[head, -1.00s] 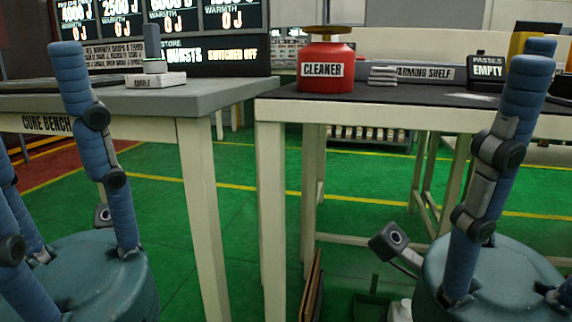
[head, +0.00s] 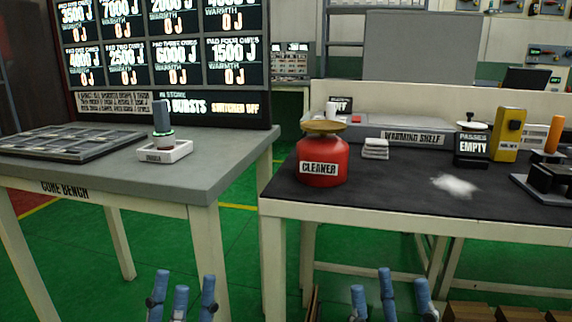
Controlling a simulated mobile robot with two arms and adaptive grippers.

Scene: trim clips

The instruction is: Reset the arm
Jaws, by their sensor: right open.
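My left gripper (head: 182,290) shows at the bottom edge, left of centre, below the cure bench. Its blue fingertips stand upright and apart with nothing between them. My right gripper (head: 390,290) shows at the bottom edge, right of centre, in front of the black-topped table. Its blue fingers are spread and empty. Both palms and both arms are below the picture. Neither gripper appears to touch anything.
The cure bench (head: 226,168) bears a dark gridded tray (head: 62,142) and a white stand (head: 165,152). The black-topped table (head: 395,190) bears a red cleaner can (head: 322,162), white pads (head: 375,148), white powder (head: 455,186) and a yellow device (head: 508,134). A gap separates the tables.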

